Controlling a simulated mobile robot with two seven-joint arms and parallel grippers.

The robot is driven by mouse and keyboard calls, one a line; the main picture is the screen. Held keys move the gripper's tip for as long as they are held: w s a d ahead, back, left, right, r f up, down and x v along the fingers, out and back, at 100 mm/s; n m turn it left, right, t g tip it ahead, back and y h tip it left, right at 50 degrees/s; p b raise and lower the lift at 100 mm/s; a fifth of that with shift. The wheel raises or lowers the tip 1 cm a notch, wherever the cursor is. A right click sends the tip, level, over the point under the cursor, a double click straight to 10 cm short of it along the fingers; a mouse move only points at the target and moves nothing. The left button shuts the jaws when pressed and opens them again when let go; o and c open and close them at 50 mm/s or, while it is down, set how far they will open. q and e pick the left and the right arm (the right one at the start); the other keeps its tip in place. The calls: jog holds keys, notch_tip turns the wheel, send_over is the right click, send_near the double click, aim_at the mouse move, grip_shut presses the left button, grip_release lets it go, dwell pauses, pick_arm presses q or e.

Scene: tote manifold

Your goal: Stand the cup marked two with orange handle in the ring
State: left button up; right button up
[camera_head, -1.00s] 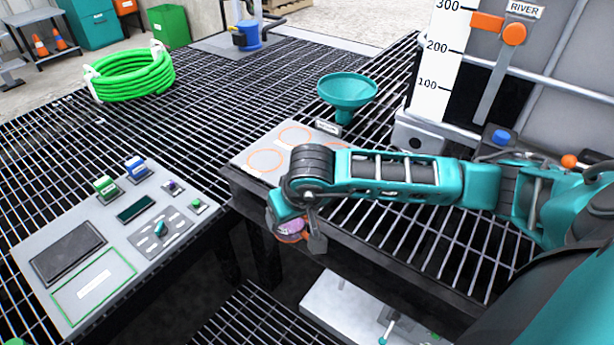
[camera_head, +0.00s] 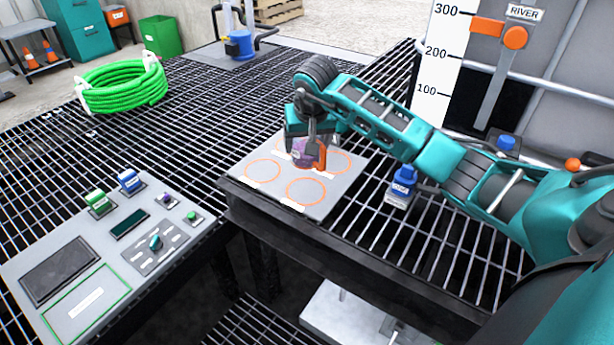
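My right gripper (camera_head: 309,143) reaches in from the right, pointing down. It appears shut on a small cup (camera_head: 303,155) with an orange handle (camera_head: 321,154) on its right side. The cup's marking is too small to read. The cup is over the back middle of a grey plate (camera_head: 328,205) with orange rings. The left ring (camera_head: 263,171), the front ring (camera_head: 306,191) and the right ring (camera_head: 340,163) show; a back ring is mostly hidden behind gripper and cup. I cannot tell whether the cup touches the plate. My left gripper is not in view.
A control panel (camera_head: 140,281) with buttons lies at the left. A green hose coil (camera_head: 122,86) lies on the grating at the back left. A small blue-topped device (camera_head: 403,182) stands right of the plate. A white gauge board (camera_head: 441,65) rises behind my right arm.

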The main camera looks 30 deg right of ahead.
notch_tip(320, 180, down, 10)
jog(key=shift+r, duration=0.1)
dwell(0.4)
jog(key=shift+b, duration=0.3)
jog(key=o, duration=1.2)
